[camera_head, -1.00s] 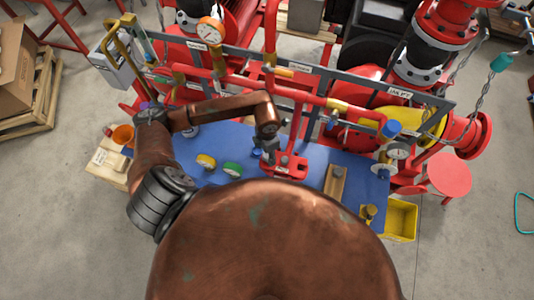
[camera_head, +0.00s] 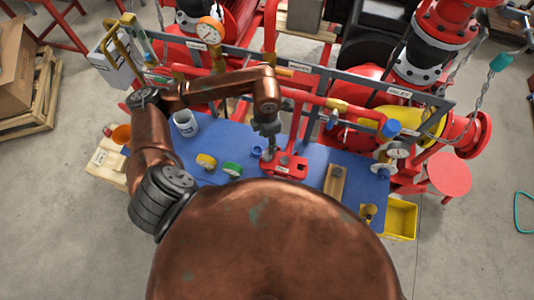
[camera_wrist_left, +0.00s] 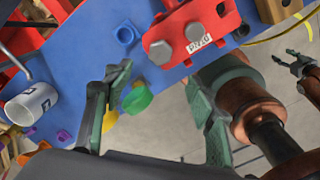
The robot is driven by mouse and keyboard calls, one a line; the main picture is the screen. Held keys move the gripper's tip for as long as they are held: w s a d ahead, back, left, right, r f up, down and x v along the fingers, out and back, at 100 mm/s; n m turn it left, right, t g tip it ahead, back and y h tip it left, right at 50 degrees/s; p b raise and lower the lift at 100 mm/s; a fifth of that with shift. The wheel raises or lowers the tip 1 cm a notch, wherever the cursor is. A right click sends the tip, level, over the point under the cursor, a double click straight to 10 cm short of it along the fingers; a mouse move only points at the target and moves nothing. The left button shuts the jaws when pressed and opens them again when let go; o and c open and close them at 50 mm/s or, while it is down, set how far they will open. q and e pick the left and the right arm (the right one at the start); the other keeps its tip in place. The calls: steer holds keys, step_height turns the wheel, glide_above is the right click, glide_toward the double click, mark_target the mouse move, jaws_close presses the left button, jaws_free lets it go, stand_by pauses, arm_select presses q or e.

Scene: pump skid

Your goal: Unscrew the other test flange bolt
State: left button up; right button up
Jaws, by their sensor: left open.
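The red test flange block (camera_head: 285,167) with a white label lies on the blue bench top. In the left wrist view the red block (camera_wrist_left: 210,53) carries two grey hex-headed bolts, one at its left end (camera_wrist_left: 160,52) and one nearer the middle (camera_wrist_left: 194,32). Both bolts are seated in the block. My left gripper (camera_head: 269,146) is over the block's left end in the head view. In the left wrist view its green fingers (camera_wrist_left: 160,108) are wide apart with nothing between them. A dark claw (camera_wrist_left: 297,62), apparently my right gripper, shows at the right edge; its jaw state is unclear.
A white mug (camera_head: 186,123), a yellow roll (camera_head: 206,161) and a green roll (camera_head: 232,169) stand left of the block. A small blue square ring (camera_head: 257,152) is beside it. A wooden block (camera_head: 335,181) lies to the right. Red pipework and a grey frame rise behind.

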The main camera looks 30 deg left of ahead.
mark_target(267, 154)
arm_select(q)
step_height(267, 154, down, 3)
steer(key=m+b, duration=0.4)
steer(key=m, duration=0.6)
steer(key=shift+f+m, duration=0.15)
steer(key=shift+m, duration=0.25)
steer(key=m, duration=0.2)
steer(key=f+m+b, duration=0.1)
steer(key=m, duration=0.1)
steer(key=shift+w+b, duration=0.1)
steer(key=shift+b, duration=0.2)
steer(key=m, duration=0.3)
steer(key=shift+f+b, duration=0.2)
steer(key=shift+b, duration=0.1)
steer(key=shift+f, duration=0.55)
step_height(267, 154, down, 7)
steer(key=shift+r+p, duration=0.2)
steer(key=shift+p, duration=0.65)
